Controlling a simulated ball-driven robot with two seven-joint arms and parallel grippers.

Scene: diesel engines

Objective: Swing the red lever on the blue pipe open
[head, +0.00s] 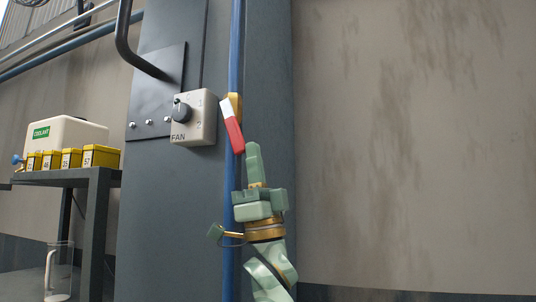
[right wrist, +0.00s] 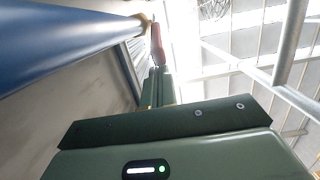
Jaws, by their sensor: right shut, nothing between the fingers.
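The red lever (head: 235,134) hangs from a brass valve (head: 236,104) on the vertical blue pipe (head: 233,60). It slants down and slightly right, with a white section near its upper end. My right gripper (head: 253,148) is shut and empty, pointing up, its tips just below and right of the lever's lower end. I cannot tell whether they touch. In the right wrist view the blue pipe (right wrist: 70,35) runs along the left, and the red lever (right wrist: 157,42) shows beyond my fingers (right wrist: 160,75). My left gripper is not in view.
A fan switch box (head: 194,117) with a knob sits on the grey column left of the pipe. A bent dark handrail (head: 126,45) is above it. A shelf (head: 70,178) with yellow boxes and a coolant container (head: 65,132) stands at left. The wall at right is bare.

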